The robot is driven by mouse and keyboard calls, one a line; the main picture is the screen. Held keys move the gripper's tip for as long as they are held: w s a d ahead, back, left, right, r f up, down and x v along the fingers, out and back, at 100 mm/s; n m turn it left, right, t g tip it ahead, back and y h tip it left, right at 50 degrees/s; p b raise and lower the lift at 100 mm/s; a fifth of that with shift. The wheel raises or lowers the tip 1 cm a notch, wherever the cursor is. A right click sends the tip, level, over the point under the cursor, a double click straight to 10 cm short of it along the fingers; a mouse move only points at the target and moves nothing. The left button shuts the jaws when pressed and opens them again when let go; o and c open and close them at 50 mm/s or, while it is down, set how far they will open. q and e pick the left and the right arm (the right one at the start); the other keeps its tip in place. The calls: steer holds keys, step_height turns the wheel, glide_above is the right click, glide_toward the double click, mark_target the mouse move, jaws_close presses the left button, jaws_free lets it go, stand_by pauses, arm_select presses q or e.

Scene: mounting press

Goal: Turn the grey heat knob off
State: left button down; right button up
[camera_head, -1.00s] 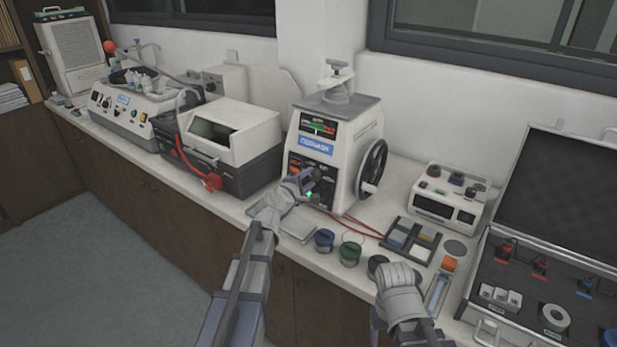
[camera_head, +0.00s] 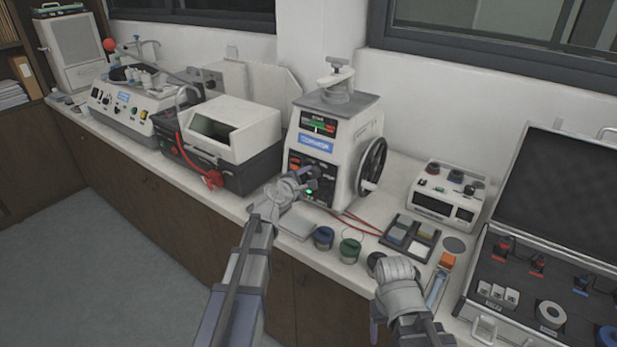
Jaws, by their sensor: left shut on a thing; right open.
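The mounting press (camera_head: 336,140) stands at the middle of the counter, with a meter on top of its face, a blue label and a dark control panel (camera_head: 326,178) below. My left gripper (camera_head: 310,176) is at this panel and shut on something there. The grey heat knob is hidden by the fingers or too small to make out, so its setting cannot be read. A green light (camera_head: 310,191) glows on the panel just below the fingertips. My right gripper (camera_head: 392,268) is open near the counter's front edge, to the right, away from the press.
A handwheel (camera_head: 372,165) sticks out from the press's right side. Blue and green jars (camera_head: 350,249) and a sample tray (camera_head: 411,238) lie in front. A white box (camera_head: 447,193) and an open case (camera_head: 540,270) stand at right. Another machine (camera_head: 230,135) is at left.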

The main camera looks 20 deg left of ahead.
arm_select(q)
steer(key=shift+c, duration=2.1)
jaws_free()
steer(key=shift+s, duration=0.1)
steer(key=p+v, duration=0.2)
steer(key=v, duration=0.5)
steer(key=shift+s, duration=0.3)
steer(key=shift+a+r, duration=0.1)
